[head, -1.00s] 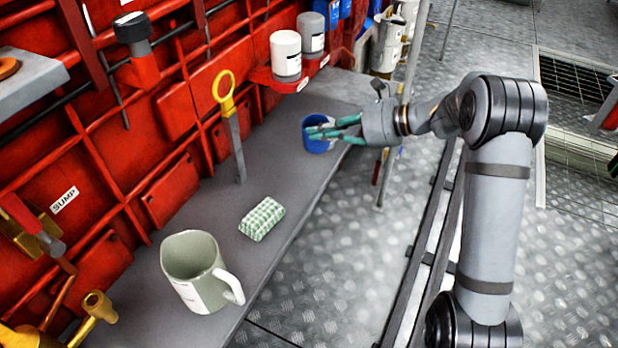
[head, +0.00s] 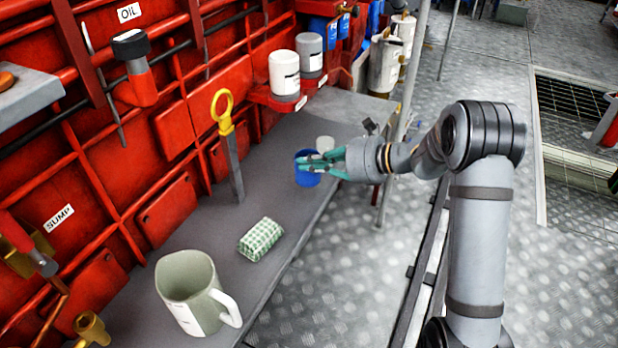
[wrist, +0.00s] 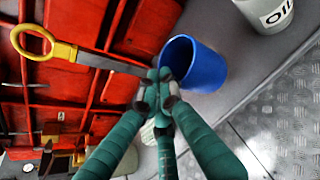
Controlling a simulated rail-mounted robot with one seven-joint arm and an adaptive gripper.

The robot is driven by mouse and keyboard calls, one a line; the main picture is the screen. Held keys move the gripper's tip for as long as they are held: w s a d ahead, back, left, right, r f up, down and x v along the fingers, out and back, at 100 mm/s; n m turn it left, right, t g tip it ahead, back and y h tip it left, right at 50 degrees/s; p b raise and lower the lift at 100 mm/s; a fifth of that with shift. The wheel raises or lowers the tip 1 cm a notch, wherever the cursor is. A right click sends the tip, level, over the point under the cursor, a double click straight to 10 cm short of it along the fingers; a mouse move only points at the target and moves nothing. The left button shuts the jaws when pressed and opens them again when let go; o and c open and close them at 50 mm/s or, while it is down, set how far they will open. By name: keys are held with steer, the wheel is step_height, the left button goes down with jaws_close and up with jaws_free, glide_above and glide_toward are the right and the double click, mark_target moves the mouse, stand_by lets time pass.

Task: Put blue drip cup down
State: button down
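The blue drip cup (head: 307,176) is at the bench's outer edge in the head view, and in the wrist view its opening (wrist: 196,66) faces up and left. My gripper (head: 318,163) reaches in from the right with its teal fingers at the cup's rim. In the wrist view the fingertips (wrist: 160,86) are close together on the rim's near-left side, apparently pinching the wall. I cannot tell whether the cup's base touches the grey bench (head: 210,225).
A white cup (head: 325,143) stands just behind. A yellow-handled tool (head: 233,160), a green checked cloth (head: 261,239) and a pale jug (head: 187,300) occupy the bench nearer the camera. The red engine (head: 165,220) borders it on the left. Bare bench lies between tool and cup.

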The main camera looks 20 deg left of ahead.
mark_target(308, 176)
step_height(308, 176, down, 4)
steer(key=shift+f+b, duration=0.1)
steer(key=shift+b, duration=0.65)
steer(key=c, duration=2.5)
jaws_free()
steer(key=shift+f, duration=0.1)
steer(key=o, duration=0.5)
